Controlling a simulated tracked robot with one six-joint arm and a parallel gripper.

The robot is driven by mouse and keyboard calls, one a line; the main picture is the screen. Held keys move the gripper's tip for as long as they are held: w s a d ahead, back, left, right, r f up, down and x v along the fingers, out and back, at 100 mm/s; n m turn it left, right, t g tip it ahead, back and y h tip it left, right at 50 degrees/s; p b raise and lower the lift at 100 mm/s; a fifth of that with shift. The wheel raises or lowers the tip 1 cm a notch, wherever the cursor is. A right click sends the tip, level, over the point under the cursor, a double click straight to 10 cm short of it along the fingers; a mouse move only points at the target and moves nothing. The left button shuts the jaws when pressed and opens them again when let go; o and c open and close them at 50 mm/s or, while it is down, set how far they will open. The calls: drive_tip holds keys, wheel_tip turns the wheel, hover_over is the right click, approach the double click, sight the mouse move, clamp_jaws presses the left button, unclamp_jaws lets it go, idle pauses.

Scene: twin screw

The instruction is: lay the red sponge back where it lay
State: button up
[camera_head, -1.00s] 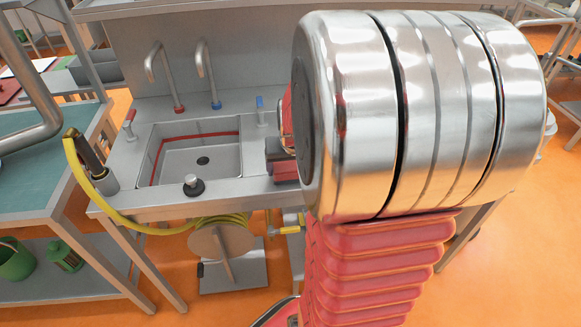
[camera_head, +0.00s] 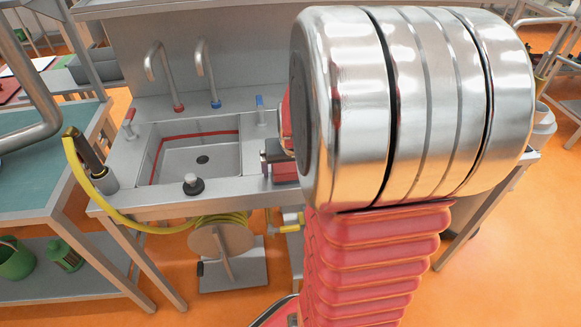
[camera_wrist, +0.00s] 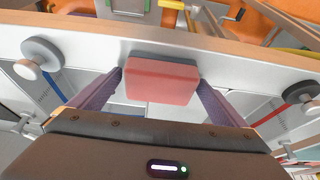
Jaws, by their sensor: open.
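The red sponge (camera_wrist: 162,80) lies on the pale steel counter in the wrist view. My gripper (camera_wrist: 160,84) is open, with one purple-grey finger on each side of the sponge. Whether either finger still touches it is hard to tell. In the head view the sponge (camera_head: 287,171) shows as a small red patch on the counter right of the sink. My large silver arm joint hides part of it and most of my gripper there.
The sink basin (camera_head: 198,158) is left of the sponge, with two taps behind it. A yellow hose (camera_head: 90,190) hangs at the left. Round black-and-grey knobs (camera_wrist: 42,57) flank the counter in the wrist view.

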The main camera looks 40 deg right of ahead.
drive_tip(key=v, duration=1.2)
drive_tip(key=shift+s+a, duration=0.1)
drive_tip(key=shift+a, duration=0.05)
idle(0.5)
drive_tip(key=s+a+r+n+t+y, duration=0.1)
drive_tip(key=s+a+n, duration=0.2)
drive_tip(key=a, duration=0.9)
drive_tip(key=s+a+r+n+t+y, duration=0.1)
drive_tip(key=s+a+r+n, duration=0.1)
drive_tip(key=a, duration=1)
drive_tip(key=shift+s+a+r+n, duration=0.15)
drive_tip(key=shift+s+n, duration=0.4)
drive_tip(key=shift+n, duration=0.35)
drive_tip(key=shift+c, duration=0.3)
